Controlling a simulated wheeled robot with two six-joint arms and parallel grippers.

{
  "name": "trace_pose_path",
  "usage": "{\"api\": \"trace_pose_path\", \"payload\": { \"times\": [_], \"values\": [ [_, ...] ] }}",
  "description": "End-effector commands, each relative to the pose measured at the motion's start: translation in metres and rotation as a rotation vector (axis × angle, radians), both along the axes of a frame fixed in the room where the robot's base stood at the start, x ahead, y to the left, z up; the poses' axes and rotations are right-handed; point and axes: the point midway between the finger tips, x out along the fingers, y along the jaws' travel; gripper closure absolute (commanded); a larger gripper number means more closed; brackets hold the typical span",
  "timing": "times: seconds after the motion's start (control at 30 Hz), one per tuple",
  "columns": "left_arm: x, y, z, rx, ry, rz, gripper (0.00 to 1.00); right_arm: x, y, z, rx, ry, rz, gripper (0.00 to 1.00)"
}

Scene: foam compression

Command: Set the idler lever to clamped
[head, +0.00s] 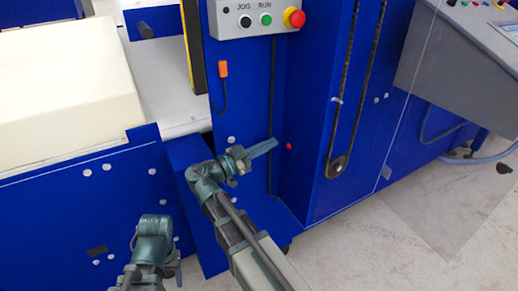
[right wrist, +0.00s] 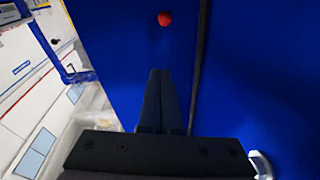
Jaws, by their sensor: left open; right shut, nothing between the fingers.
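A small red knob (head: 289,146) shows on the blue machine panel; I take it for the idler lever's end, but no lever arm or clamp marking is clear. It also shows in the right wrist view (right wrist: 165,18), beyond the fingertips and near the top. My right gripper (head: 273,145) is shut and empty, just left of the knob in the head view and apart from it. Its dark fingers (right wrist: 160,72) lie together in the right wrist view. My left gripper (head: 178,274) is low at the left, pointing down and open; its fingertips are barely visible.
A control box (head: 255,18) with JOG, RUN and a red button sits above. A chain (head: 340,120) runs down the blue panel at right. A cream foam block (head: 60,80) lies at left. Grey floor (head: 400,225) is clear at lower right.

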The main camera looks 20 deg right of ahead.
Motion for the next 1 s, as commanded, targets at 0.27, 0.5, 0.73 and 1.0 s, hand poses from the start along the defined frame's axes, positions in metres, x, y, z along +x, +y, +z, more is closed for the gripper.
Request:
{"api": "trace_pose_path", "payload": {
  "times": [0.27, 0.5, 0.73, 1.0],
  "values": [
    [0.000, 0.000, -0.010, 0.000, 0.000, 0.000, 0.38, 0.008, -0.046, -0.010, 0.000, -0.001, 0.000, 1.00],
    [0.000, 0.000, -0.028, 0.000, -0.001, -0.003, 0.38, 0.013, -0.053, -0.028, 0.000, -0.001, 0.001, 1.00],
    [0.000, 0.000, -0.031, -0.002, -0.001, -0.005, 0.38, 0.014, -0.056, -0.031, 0.000, -0.001, 0.001, 1.00],
    [0.000, 0.000, -0.031, -0.001, 0.000, -0.005, 0.38, 0.014, -0.056, -0.031, 0.000, -0.001, 0.001, 1.00]
  ]
}}
